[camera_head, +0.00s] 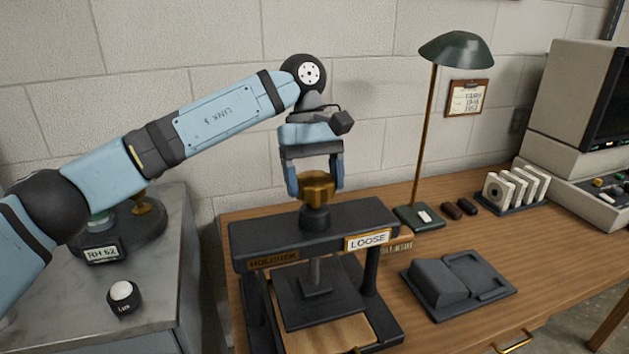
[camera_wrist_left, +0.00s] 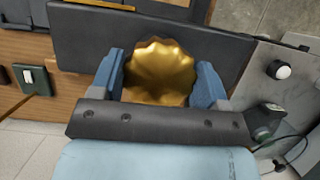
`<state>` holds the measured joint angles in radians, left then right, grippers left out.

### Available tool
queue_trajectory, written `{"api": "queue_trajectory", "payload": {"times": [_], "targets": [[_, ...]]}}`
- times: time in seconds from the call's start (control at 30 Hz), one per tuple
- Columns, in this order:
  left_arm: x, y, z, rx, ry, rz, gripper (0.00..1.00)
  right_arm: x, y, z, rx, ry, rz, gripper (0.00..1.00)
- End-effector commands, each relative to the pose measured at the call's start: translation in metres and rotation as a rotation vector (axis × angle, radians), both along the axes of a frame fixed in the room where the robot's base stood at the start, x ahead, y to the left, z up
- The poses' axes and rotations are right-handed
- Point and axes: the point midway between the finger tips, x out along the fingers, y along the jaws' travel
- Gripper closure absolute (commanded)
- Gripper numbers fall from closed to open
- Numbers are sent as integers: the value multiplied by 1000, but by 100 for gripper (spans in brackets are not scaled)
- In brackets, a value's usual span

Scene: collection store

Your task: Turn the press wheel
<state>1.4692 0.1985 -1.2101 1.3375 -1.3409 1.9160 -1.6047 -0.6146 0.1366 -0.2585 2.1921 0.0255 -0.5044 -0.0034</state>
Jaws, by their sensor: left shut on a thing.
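The press wheel (camera_head: 318,187) is a brass, scalloped knob on top of the dark book press (camera_head: 310,235). It also shows from above in the left wrist view (camera_wrist_left: 158,70). My left gripper (camera_head: 316,180) points down over the wheel, with its blue fingers on either side of it, shut on it. The press has a "HOLDREM" plate and a white "LOOSE" label (camera_head: 367,240) on its crossbeam. Its dark platen (camera_head: 315,298) hangs on a screw above a wooden board (camera_head: 328,334). My right gripper is not in view.
A green lamp (camera_head: 456,49) stands behind the press. A dark cradle-like tray (camera_head: 458,284) lies to its right. A rack of white reels (camera_head: 516,189) and a monitor (camera_head: 590,95) stand farther right. A grey cabinet at left carries a white "Lock" button (camera_head: 122,291).

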Motion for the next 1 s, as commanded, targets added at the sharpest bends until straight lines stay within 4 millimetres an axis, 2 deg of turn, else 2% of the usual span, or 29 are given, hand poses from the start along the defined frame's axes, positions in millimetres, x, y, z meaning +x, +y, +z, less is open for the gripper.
{"api": "queue_trajectory", "payload": {"times": [0.3,0.8,0.83,0.9,1.0], "targets": [[0,0,0,0,-1,-104,54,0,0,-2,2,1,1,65],[0,0,0,0,-1,-119,54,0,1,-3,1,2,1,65],[0,0,0,0,-1,-119,24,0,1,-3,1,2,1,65],[0,0,0,0,-1,-119,8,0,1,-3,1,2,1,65],[0,0,0,0,-1,-119,6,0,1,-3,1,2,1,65]]}}
